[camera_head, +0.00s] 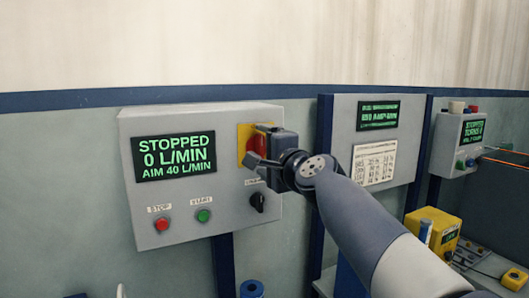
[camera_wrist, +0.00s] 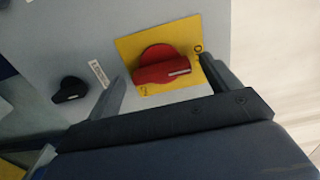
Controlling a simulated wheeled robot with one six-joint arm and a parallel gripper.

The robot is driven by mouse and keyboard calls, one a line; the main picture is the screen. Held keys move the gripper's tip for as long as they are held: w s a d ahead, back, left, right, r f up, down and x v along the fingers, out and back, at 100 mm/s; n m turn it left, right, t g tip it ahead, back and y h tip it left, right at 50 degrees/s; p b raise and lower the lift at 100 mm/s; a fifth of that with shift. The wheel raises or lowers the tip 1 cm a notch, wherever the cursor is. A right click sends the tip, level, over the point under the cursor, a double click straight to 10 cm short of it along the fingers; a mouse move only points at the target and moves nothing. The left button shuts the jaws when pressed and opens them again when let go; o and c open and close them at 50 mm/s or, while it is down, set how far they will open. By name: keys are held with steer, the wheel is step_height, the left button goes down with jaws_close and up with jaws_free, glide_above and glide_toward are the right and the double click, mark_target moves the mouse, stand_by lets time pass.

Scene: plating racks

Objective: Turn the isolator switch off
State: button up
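The isolator switch is a red rotary knob (camera_wrist: 160,66) on a yellow plate (camera_wrist: 128,46), on the front of a grey control box (camera_head: 190,120). In the wrist view, its grip bar lies nearly level, with a white mark towards its right end. A small "O" shows at the plate's upper right. My gripper (camera_wrist: 162,70) is open, with one finger on each side of the knob in that view. I cannot tell whether either finger touches it. In the head view, my gripper (camera_head: 262,150) covers much of the red knob (camera_head: 250,144).
The box has a screen (camera_head: 174,155) reading "STOPPED 0 L/MIN AIM 40 L/MIN", a red stop button (camera_head: 162,224), a green start button (camera_head: 203,215) and a black knob (camera_head: 258,202) below the isolator. Another panel (camera_head: 376,140) stands to the right.

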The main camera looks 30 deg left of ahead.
steer(key=b+v, duration=0.3)
steer(key=v, duration=0.8)
steer(key=shift+w+a, duration=0.1)
steer(key=p+x, duration=0.3)
steer(key=x, duration=0.7)
steer(key=shift+w+a, duration=0.2)
steer(key=shift+a, duration=0.15)
steer(key=shift+d, duration=0.1)
